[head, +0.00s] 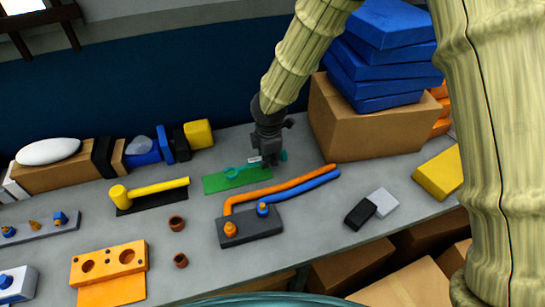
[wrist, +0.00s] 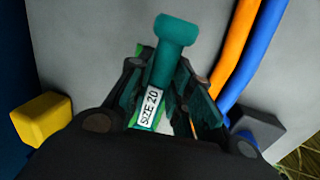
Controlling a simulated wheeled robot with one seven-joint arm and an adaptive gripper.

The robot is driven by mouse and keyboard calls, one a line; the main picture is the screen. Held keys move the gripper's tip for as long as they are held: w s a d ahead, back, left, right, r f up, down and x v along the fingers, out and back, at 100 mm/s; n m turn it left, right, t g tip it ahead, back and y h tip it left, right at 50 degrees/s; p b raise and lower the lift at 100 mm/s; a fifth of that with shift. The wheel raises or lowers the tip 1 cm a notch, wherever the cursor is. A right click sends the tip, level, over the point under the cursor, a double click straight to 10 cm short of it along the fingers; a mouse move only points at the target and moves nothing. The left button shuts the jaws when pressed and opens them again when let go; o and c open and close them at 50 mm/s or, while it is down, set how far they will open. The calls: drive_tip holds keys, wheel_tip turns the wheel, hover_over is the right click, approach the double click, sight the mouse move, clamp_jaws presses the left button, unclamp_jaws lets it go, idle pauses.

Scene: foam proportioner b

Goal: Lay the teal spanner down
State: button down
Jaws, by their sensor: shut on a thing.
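My gripper (head: 268,161) is shut on the teal spanner, low at the right end of the green mat (head: 216,188).
Orange and blue hoses (head: 285,186) run from a dark block (head: 250,228) in front of the mat. A cardboard box (head: 360,125) with blue pads stands to the right. A yellow hammer-like tool (head: 150,191) lies left of the mat, and a yellow block (head: 199,134) stands behind it.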

drive_tip(key=shift+w+d, duration=0.25)
drive_tip(key=shift+w, duration=0.2)
drive_tip(key=shift+w+d, duration=0.2)
drive_tip(key=shift+w, duration=0.25)
drive_tip(key=shift+f+p, duration=0.7)
drive_tip(key=shift+f, duration=1.25)
drive_tip(key=c, duration=1.3)
unclamp_jaws()
drive_tip(key=shift+r, duration=0.6)
drive_tip(key=r, duration=0.3)
drive_tip(key=s+r+b, duration=0.1)
drive_tip(key=r, duration=0.3)
drive_tip(key=s+r, duration=0.1)
drive_tip(key=r, duration=0.3)
drive_tip(key=shift+s+d, duration=0.15)
drive_tip(key=shift+d+f, duration=0.1)
drive_tip(key=shift+f, duration=0.05)
